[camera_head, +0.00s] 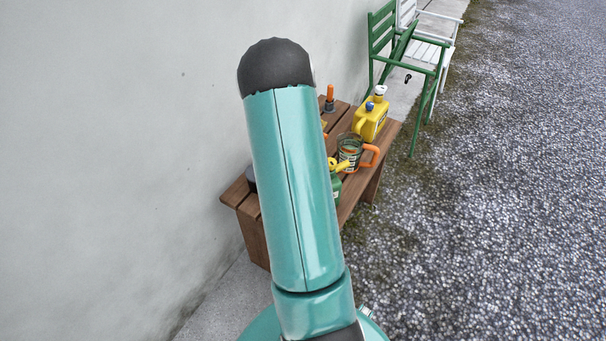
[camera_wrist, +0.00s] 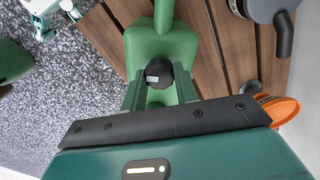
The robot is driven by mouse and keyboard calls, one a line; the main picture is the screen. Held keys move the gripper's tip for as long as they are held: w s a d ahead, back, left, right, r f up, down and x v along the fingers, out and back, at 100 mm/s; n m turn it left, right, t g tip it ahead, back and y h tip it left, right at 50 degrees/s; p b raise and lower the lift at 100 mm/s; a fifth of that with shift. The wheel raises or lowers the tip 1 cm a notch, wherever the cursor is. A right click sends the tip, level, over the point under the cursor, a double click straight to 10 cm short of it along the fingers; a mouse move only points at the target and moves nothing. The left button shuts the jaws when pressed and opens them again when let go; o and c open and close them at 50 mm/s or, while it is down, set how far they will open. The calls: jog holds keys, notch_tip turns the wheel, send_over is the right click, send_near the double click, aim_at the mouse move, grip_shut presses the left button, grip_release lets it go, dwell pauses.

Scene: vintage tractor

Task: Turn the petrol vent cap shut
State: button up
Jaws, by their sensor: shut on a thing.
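A green petrol can (camera_wrist: 143,45) fills the top middle of the wrist view, on brown wooden slats. A small black vent cap (camera_wrist: 157,69) with a pale mark sits on it. My gripper (camera_wrist: 158,82) reaches up from below, one finger on each side of the cap, and is shut on it. The cap's thread and how far it is turned are hidden. In the head view a little of the green can (camera_head: 336,189) with a yellow spout shows beside my teal arm, which hides my gripper and the cap.
The wooden bench (camera_head: 388,138) stands along a pale wall (camera_head: 120,130). It carries a yellow can (camera_head: 370,119), a clear jug with an orange handle (camera_head: 349,150) and an orange-topped item (camera_head: 330,97). A green chair (camera_head: 428,80) stands behind. Gravel (camera_head: 510,200) at right is free.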

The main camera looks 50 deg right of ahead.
jog(key=o, duration=1)
notch_tip(320, 180, up, 14)
jog(key=shift+f, duration=0.1)
